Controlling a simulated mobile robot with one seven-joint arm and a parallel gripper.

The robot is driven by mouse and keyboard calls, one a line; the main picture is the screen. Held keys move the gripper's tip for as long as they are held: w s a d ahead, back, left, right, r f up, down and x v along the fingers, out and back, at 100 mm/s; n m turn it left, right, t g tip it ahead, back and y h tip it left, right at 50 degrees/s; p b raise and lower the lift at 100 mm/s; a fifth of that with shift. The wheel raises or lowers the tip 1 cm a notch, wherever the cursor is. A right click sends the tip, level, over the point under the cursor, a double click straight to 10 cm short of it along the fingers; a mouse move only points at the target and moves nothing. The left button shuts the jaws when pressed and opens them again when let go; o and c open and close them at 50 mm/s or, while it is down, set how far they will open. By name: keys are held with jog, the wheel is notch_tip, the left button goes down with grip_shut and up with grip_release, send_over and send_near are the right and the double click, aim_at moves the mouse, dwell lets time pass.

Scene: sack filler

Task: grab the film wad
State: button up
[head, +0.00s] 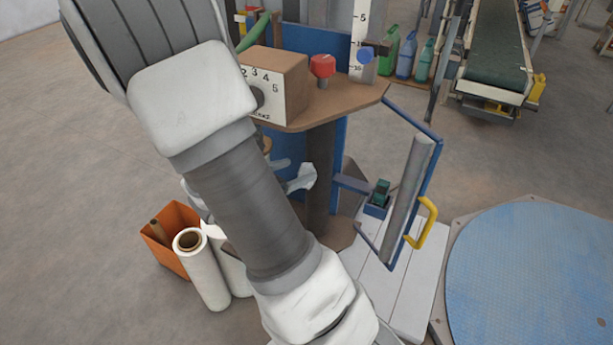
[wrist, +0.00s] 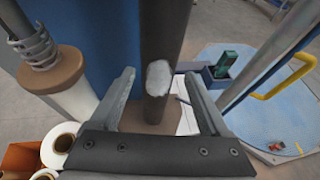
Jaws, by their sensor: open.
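The film wad (wrist: 158,82) is a small whitish, crumpled lump against a dark upright post (wrist: 160,30) in the wrist view. My gripper (wrist: 159,75) is open, with one finger on each side of the wad in the picture. The wad shows between the fingertips, apart from both; how far beyond them it lies is hard to tell. In the head view my arm covers much of the machine. A pale grey shape shows beside the post there, and I cannot tell whether it is a fingertip or the wad.
A hinged frame with a yellow handle (head: 425,222) stands right of the post. A film roll (head: 203,270) and an orange bin (head: 168,235) stand at lower left. A blue round platform (head: 535,275) lies at right. A control box (head: 272,82) sits on the shelf above.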

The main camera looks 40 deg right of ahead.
aim_at(305, 166)
jog(key=x, duration=0.3)
jog(key=shift+d, duration=0.2)
jog(key=shift+c, duration=0.2)
grip_shut()
jog(key=shift+r, duration=0.1)
